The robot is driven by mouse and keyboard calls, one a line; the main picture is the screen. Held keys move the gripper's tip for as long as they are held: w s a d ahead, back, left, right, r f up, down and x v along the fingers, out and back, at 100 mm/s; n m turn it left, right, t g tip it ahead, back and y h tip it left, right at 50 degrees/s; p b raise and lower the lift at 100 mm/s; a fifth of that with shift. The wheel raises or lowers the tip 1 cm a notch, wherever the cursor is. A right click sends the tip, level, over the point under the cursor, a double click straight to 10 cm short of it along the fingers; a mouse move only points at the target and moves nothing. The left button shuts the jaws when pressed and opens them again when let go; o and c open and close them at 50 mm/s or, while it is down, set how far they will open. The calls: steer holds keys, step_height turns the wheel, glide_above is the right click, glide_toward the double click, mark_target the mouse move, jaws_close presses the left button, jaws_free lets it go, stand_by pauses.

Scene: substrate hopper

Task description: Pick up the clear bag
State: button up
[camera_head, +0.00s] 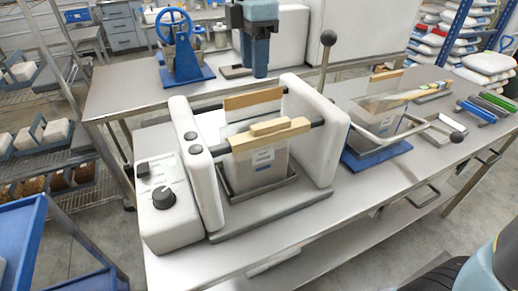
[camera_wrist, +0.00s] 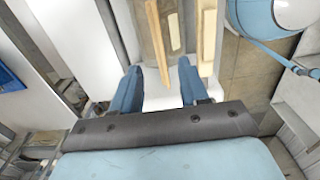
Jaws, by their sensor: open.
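A clear bag (camera_head: 258,165) with a small label stands upright between the white side panels of a sealer (camera_head: 315,130) on the near bench. Wooden bars (camera_head: 265,130) lie across the bag's top, and they show in the wrist view (camera_wrist: 208,35) above the fingers. A second see-through bag (camera_head: 380,112) stands in a blue-based frame to the right; I cannot tell which bag is meant. My gripper (camera_head: 260,74) hangs fingers-down at the top of the head view. In the wrist view my gripper (camera_wrist: 160,85) is open and empty over a white surface, apart from the bars.
A lever with a dark knob (camera_head: 328,38) rises at the sealer's right. A blue press with a wheel (camera_head: 180,45) stands on the far bench. Coloured bars (camera_head: 480,110) lie at the bench's right end. A blue cart (camera_head: 65,250) is at lower left.

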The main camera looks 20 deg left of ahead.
mark_target(254, 97)
steer(key=shift+f, duration=4.8)
steer(key=shift+c, duration=0.2)
